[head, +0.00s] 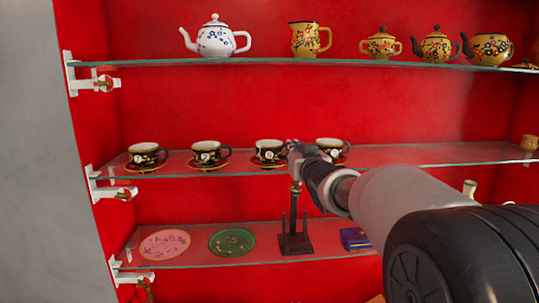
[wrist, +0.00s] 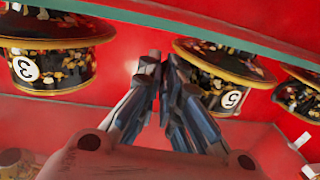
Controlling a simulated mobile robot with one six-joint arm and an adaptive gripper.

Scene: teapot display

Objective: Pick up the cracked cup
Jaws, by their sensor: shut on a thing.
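Several black, gold-rimmed floral cups stand in a row on the middle glass shelf in the head view. My gripper (head: 293,149) reaches in at the right side of the third cup (head: 268,148) from the left. It covers that cup's handle side. In the wrist view, my gripper's fingers (wrist: 160,64) are close together, shut at the near edge of a cup marked 5 (wrist: 230,92). The handle is hidden by the fingers. Another cup marked 3 (wrist: 48,68) is to their left, clear of them. I cannot make out a crack on any cup.
Another cup (head: 331,149) stands close to the right of my gripper. The upper shelf (head: 270,64) carries teapots and a jug. Below, a dark stand (head: 295,243), a pink plate (head: 164,244) and a green plate (head: 232,242) occupy the lower shelf. The middle shelf's right part is mostly free.

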